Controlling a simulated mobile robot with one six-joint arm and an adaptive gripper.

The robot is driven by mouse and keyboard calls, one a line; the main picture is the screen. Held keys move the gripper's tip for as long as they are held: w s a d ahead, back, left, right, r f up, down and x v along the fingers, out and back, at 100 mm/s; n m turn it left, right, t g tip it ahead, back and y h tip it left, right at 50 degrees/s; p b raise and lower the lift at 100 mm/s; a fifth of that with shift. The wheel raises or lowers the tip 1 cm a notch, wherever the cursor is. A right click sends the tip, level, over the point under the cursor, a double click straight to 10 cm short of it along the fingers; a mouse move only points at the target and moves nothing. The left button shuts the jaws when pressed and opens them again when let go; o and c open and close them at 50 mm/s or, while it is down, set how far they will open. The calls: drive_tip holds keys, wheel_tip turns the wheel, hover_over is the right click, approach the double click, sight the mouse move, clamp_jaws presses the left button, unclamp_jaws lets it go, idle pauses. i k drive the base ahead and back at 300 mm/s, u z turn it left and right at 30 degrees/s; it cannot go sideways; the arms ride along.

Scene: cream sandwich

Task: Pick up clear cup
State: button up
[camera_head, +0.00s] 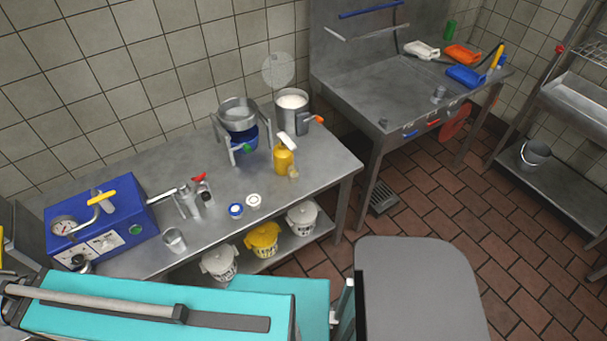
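A clear cup (174,240) stands on the metal table (325,172), near its front edge on the left side. It stands to the right of a blue machine with a gauge and appears upright and apart from other things. My gripper is not in view, so its position relative to the cup cannot be told.
The blue machine (101,226), metal dispensers (188,203), small lidded jars (236,210) and a yellow bottle (284,160) share the table. A pot (292,109) stands behind. Lidded buckets (263,240) sit below. A sink counter (378,88) is at the right.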

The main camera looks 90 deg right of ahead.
sight(293, 171)
drive_tip(key=z, duration=0.05)
drive_tip(key=k, duration=1.45)
drive_tip(key=z, duration=1.75)
